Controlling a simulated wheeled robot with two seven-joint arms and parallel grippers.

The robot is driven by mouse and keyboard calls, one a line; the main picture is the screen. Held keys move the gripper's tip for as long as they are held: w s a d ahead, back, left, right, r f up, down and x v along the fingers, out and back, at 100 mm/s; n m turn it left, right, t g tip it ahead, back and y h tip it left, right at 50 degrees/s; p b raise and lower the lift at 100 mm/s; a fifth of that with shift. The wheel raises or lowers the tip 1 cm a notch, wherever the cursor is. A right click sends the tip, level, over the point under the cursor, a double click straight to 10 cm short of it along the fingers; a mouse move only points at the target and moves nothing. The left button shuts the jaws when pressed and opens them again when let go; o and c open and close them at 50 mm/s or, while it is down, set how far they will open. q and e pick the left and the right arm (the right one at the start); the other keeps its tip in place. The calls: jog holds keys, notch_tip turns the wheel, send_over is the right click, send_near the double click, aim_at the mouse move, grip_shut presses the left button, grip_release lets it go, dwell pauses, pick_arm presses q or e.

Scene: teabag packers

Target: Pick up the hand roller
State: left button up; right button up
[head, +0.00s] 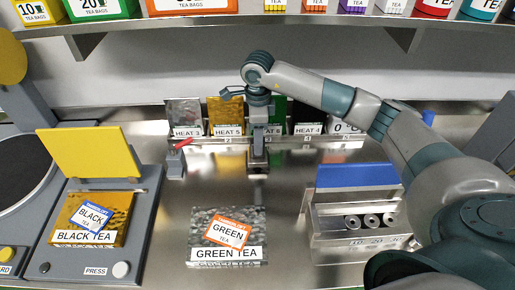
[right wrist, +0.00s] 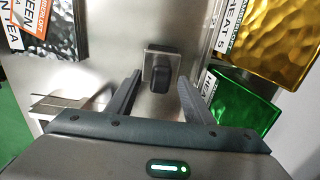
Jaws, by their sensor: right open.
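A dark rounded piece on a small square metal plate, which looks like the hand roller (right wrist: 163,70), stands upright on the steel counter. In the right wrist view it is just ahead of and between the two fingers of my right gripper (right wrist: 155,95), which are apart and empty. In the head view my right gripper (head: 258,132) points down from above, and the roller (head: 258,166) is partly hidden below it. I cannot tell whether a finger touches it. My left gripper is out of view.
A rack of HEAT packs (head: 186,117) stands close behind the gripper. A small red-levered device (head: 175,160) is to the left. A green tea pack (head: 215,252) lies in front. A blue-topped metal box of weights (head: 355,177) is to the right. A yellow-lidded press (head: 88,153) is far left.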

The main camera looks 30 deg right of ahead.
jog(key=shift+f+p, duration=0.3)
jog(key=shift+p, duration=0.05)
notch_tip(320, 180, down, 2)
jog(key=shift+p, duration=0.6)
jog(key=shift+w+f, duration=0.1)
jog(key=shift+f, duration=0.65)
jog(key=shift+c, duration=0.4)
grip_shut()
jog(key=shift+r, duration=0.1)
